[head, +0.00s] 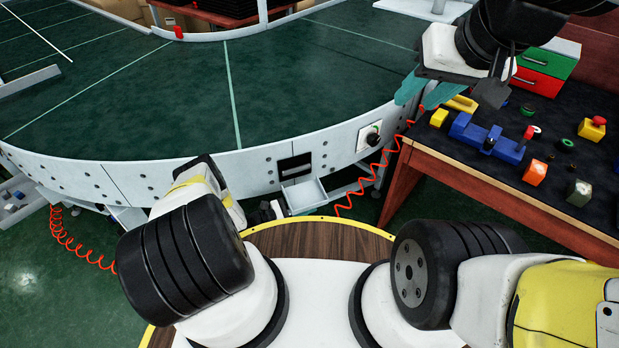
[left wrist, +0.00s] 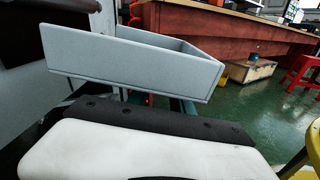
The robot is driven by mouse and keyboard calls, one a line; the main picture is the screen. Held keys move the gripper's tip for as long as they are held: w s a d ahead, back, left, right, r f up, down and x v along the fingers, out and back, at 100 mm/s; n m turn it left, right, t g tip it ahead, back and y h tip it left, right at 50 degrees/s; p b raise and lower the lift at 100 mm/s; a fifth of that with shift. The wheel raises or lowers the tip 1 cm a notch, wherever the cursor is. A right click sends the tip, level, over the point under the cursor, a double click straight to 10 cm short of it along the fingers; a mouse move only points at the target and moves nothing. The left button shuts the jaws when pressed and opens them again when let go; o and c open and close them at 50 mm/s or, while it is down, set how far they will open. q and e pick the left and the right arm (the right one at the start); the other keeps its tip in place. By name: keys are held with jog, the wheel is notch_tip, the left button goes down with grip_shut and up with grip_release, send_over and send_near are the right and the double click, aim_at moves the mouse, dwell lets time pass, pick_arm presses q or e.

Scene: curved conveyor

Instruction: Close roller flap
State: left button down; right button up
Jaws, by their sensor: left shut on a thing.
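The roller flap (head: 305,195) is a light grey, box-like flap on the curved conveyor's side. It sticks out below a dark opening (head: 294,168). In the left wrist view the flap (left wrist: 135,60) tilts outward, with its inside partly visible. My left gripper (head: 270,209) is low at the flap's left side and shut on it. In the left wrist view, teal finger parts show just under the flap, but the contact is mostly hidden. My right gripper (head: 424,92) is over the workbench's far left corner, with its teal fingers apart and nothing between them.
The green-topped conveyor (head: 150,115) fills the back left. A control box with a black knob (head: 370,137) is right of the flap. The workbench (head: 480,178) holds blue, yellow and orange parts and a red-green drawer box (head: 545,65). Coiled orange hoses hang near the conveyor.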

aim_at(307, 203)
pick_arm(q)
jog(key=shift+s+d+r+n, duration=0.1)
jog(key=shift+s+r+n, duration=0.05)
jog(key=shift+r+n, duration=0.6)
jog(key=shift+s+r+n, duration=0.15)
jog(key=shift+r+n, duration=0.35)
jog(key=shift+n, duration=0.35)
notch_tip(307, 203, up, 2)
jog(key=n, duration=0.2)
jog(key=shift+n, duration=0.3)
jog(key=shift+r, duration=0.45)
jog(key=c, duration=1.2)
grip_release()
jog(key=shift+s, duration=0.1)
